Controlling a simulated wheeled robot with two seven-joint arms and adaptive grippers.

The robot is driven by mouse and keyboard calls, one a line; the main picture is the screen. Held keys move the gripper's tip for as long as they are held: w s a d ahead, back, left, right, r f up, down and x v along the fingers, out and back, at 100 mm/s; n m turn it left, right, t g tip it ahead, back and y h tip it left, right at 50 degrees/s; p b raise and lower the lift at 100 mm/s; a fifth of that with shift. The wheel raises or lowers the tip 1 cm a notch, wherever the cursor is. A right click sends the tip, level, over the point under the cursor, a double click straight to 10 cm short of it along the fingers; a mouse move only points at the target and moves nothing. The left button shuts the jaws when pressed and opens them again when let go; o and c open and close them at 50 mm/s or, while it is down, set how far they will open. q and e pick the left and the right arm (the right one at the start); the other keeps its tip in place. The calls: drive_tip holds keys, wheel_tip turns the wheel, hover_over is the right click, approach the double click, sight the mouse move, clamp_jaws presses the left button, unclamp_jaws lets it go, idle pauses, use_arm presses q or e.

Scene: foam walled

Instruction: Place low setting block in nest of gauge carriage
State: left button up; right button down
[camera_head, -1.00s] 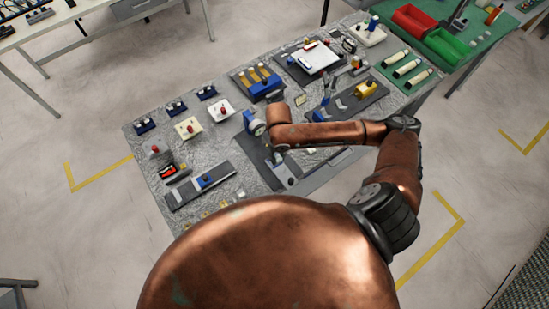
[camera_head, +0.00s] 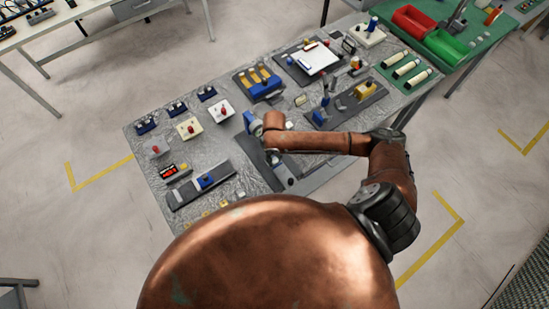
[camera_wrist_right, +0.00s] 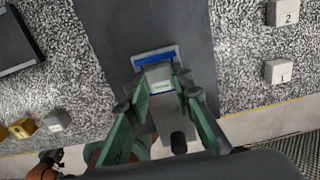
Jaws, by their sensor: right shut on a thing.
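A small pale block (camera_wrist_right: 160,84) with an unreadable label sits between the fingertips of my right gripper (camera_wrist_right: 160,79) in the right wrist view. The green fingers are shut on its sides. The gauge carriage (camera_wrist_right: 154,53) shows as a grey part with a blue band, directly at the block's far edge. The block overlaps its nest area in this view; I cannot tell whether it is seated or just above. In the head view, my copper forearm hides the block and most of the carriage. My left gripper is not in view.
A dark base plate (camera_wrist_right: 112,30) lies under the carriage. Blocks marked 2 (camera_wrist_right: 283,12) and 1 (camera_wrist_right: 279,72) sit at the right. A dark slide fixture (camera_head: 201,186) lies to the left.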

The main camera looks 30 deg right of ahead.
sight(275, 160)
drive_tip(key=c, duration=1.7)
unclamp_jaws()
wheel_tip(275, 160, up, 12)
drive_tip(key=shift+r+b, duration=0.15)
drive_tip(key=shift+b, duration=0.3)
